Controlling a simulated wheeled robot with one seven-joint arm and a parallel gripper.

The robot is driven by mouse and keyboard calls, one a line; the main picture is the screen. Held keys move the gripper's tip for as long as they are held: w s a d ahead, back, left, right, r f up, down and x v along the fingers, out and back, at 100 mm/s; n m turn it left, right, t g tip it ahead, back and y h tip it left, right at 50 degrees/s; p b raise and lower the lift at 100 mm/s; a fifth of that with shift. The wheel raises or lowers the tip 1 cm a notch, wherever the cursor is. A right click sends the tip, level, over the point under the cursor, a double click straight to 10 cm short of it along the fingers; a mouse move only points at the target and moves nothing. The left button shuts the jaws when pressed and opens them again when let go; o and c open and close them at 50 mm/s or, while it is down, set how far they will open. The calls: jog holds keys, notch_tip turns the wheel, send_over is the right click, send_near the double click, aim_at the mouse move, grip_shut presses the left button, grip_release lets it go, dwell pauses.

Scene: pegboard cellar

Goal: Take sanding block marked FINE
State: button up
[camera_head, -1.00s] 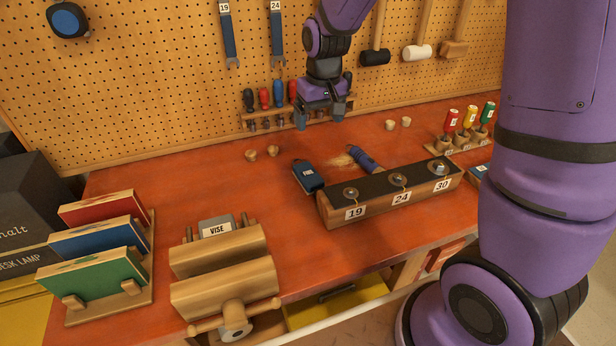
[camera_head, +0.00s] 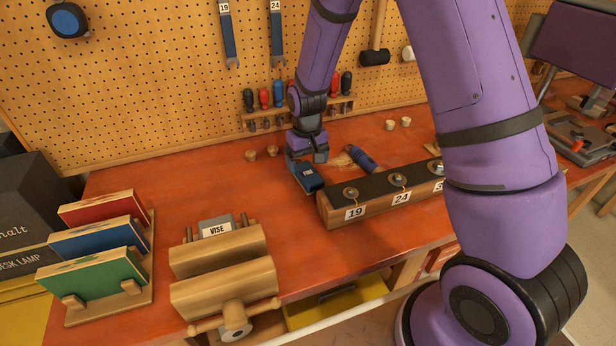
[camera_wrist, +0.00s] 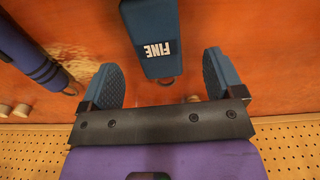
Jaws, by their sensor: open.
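My gripper (camera_head: 307,158) is low over the bench at the block's far end. In the wrist view my gripper (camera_wrist: 164,78) is open, one blue pad on each side, with the block's near end just ahead between their lines. Nothing is held.
The holder (camera_head: 335,214) marked 19 and 24 stands close right of the block. A blue cylindrical tool (camera_head: 362,158) lies behind it. Wooden knobs (camera_head: 272,151), a screwdriver rack (camera_head: 262,122) and the pegboard are behind. The vise (camera_head: 222,262) is in front; the bench left of the block is clear.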

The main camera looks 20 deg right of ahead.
aim_at(308, 173)
notch_tip(308, 173, down, 5)
jog(key=shift+d, duration=0.15)
jog(key=c, duration=1)
notch_tip(308, 173, up, 10)
jog(key=shift+r, duration=0.1)
jog(key=o, duration=0.4)
jog(key=c, duration=0.7)
